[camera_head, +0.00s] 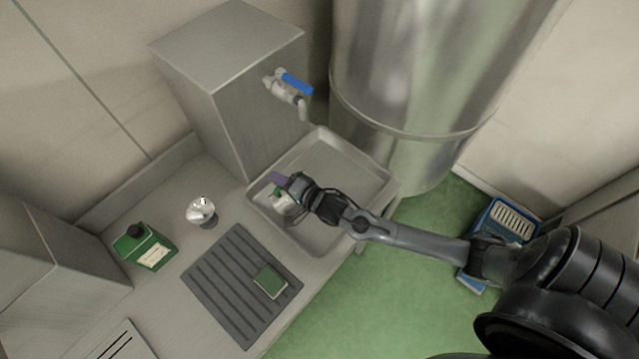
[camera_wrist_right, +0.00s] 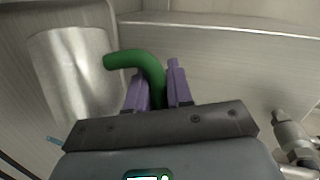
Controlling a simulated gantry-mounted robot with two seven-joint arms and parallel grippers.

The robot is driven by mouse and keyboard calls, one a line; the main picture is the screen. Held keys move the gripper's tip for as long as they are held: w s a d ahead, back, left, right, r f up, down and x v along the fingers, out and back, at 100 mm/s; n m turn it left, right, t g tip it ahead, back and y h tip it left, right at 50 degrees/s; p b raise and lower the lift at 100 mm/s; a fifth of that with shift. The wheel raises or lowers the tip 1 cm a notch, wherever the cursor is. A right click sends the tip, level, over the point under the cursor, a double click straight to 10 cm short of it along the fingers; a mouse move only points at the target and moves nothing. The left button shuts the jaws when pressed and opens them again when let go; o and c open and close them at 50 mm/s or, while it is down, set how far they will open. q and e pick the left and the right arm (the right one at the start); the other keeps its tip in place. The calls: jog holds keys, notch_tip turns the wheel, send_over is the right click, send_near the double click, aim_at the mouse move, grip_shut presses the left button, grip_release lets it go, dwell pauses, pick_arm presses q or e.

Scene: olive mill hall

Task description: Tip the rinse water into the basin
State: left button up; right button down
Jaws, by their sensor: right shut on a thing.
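My right gripper (camera_head: 277,184) reaches in from the right over the steel basin (camera_head: 331,146). Its purple fingers, also in the right wrist view (camera_wrist_right: 157,90), are shut on a green curved handle (camera_wrist_right: 148,68). The handle appears to belong to a shiny metal jug (camera_wrist_right: 75,75), at the left of the wrist view. In the head view the jug (camera_head: 281,205) is small and mostly hidden by the gripper, over the basin's left part. I cannot tell its exact tilt or see any water in it. My left gripper is out of view.
A tap with a blue lever (camera_head: 296,83) sticks out from a steel box above the basin. Left of the basin are a green bottle (camera_head: 144,247), a small shiny metal object (camera_head: 201,211) and a ribbed grey mat (camera_head: 228,300) with a green sponge (camera_head: 270,281). A large steel tank (camera_head: 410,75) stands behind.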

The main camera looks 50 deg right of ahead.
jog(key=shift+s+d+r, duration=0.1)
jog(key=shift+d+r, duration=0.1)
jog(key=shift+d, duration=0.1)
jog(key=shift+d+r+m+p, duration=0.2)
jog(key=shift+d+m+p, duration=0.1)
jog(key=shift+d+p, duration=0.05)
jog(key=shift+s+d, duration=0.15)
jog(key=shift+r, duration=0.1)
jog(key=shift+d+r+t+y, duration=0.1)
jog(key=shift+t+y, duration=0.2)
jog(key=shift+d+r+m+p, duration=0.1)
jog(key=shift+d+m+p, duration=0.05)
jog(key=shift+m+p, duration=0.25)
